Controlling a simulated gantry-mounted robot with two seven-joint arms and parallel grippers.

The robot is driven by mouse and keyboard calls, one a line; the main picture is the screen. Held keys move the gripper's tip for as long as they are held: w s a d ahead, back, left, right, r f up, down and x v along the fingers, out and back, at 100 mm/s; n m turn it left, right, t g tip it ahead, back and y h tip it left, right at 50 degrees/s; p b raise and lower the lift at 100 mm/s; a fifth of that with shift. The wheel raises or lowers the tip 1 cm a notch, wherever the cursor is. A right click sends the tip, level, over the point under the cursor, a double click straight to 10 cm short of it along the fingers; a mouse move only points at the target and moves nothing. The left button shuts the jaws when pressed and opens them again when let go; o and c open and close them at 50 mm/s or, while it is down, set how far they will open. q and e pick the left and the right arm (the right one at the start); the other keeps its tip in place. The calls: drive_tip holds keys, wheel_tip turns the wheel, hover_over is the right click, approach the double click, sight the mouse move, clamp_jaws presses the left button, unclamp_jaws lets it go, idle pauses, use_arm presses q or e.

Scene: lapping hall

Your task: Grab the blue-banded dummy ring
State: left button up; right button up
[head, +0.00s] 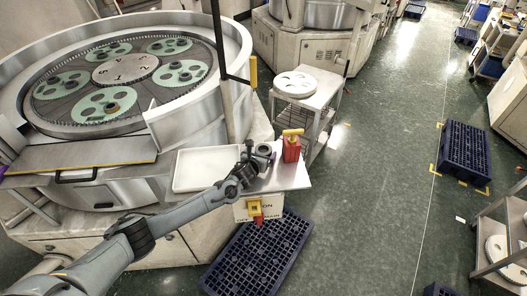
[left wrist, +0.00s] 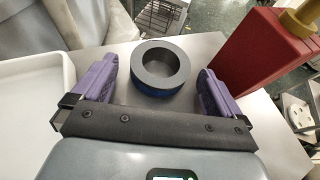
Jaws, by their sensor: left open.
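The blue-banded dummy ring (left wrist: 158,88) is a thick dark grey ring with a blue band low on its outer side. It lies flat on a light metal shelf (left wrist: 130,48), hole up, in the left wrist view. My left gripper (left wrist: 156,70) is open, with one purple finger on each side of the ring. Gaps show between the fingers and the ring, and nothing is held. In the head view my left gripper (head: 260,157) is over the same shelf (head: 295,179), and the ring is hard to tell from it. My right gripper is not in view.
A white tray (head: 207,169) is left of the gripper on the shelf. A red block-like object with a yellow top (head: 291,150) stands close on the right. The lapping machine (head: 190,118) is behind left. A cart (head: 312,98) with a white disc stands farther back.

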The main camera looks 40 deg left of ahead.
use_arm(q)
drive_tip(key=shift+w+f, duration=0.15)
drive_tip(key=shift+w, duration=0.1)
drive_tip(key=c, duration=1.3)
drive_tip(key=shift+c, duration=0.7)
